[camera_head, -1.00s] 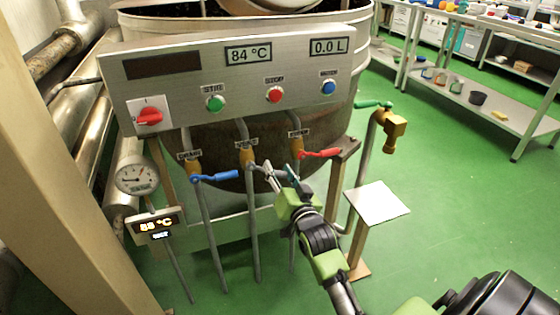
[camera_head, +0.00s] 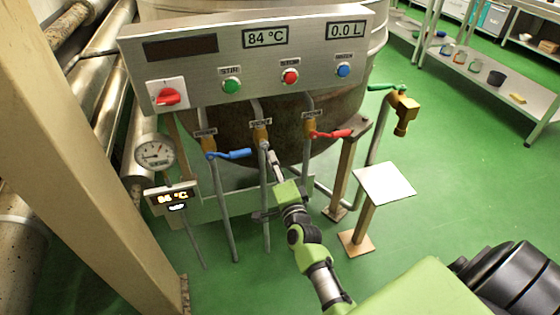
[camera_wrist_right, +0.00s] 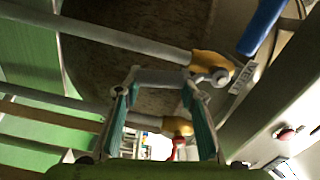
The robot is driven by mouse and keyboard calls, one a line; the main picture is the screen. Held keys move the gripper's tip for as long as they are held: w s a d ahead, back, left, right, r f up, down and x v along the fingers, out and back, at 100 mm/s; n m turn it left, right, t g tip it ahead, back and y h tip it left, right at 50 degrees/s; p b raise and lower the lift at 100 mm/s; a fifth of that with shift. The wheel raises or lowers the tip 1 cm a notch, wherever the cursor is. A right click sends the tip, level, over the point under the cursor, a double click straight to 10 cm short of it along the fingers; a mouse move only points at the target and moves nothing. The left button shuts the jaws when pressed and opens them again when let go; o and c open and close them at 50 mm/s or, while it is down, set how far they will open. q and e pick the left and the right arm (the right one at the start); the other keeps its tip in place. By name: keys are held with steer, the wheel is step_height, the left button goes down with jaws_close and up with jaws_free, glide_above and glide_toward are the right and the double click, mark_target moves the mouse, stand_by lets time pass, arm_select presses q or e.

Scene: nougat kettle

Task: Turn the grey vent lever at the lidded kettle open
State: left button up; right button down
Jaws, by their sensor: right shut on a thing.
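The grey vent lever (camera_head: 264,146) is on the middle brass valve (camera_head: 261,133) under the control panel, at the front of the kettle (camera_head: 330,110). My right gripper (camera_head: 273,165) is just below that valve, shut on the lever. In the right wrist view the lever (camera_wrist_right: 160,77) runs from the yellow valve body (camera_wrist_right: 208,63) across between the teal fingers of the gripper (camera_wrist_right: 162,95). In the head view the lever appears to point downward, partly hidden by the fingers. My left gripper is not in view.
A blue lever (camera_head: 232,154) is left of the vent valve and a red lever (camera_head: 333,134) right of it, both close by. The panel (camera_head: 215,60) hangs above. A tap (camera_head: 404,112) and small square stand (camera_head: 384,184) are at right.

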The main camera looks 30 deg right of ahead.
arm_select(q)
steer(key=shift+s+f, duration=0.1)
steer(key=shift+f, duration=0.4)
arm_select(e)
steer(key=shift+w+a+f+m, duration=0.1)
steer(key=shift+a+m, duration=0.3)
steer(key=shift+m, duration=0.25)
steer(key=shift+w+a+f+m, duration=0.1)
steer(key=shift+a+m, duration=0.25)
steer(key=shift+m, duration=0.3)
steer(key=c, duration=1.3)
jaws_free()
steer(key=shift+a, duration=0.1)
steer(key=v, duration=1.2)
steer(key=shift+f, duration=0.1)
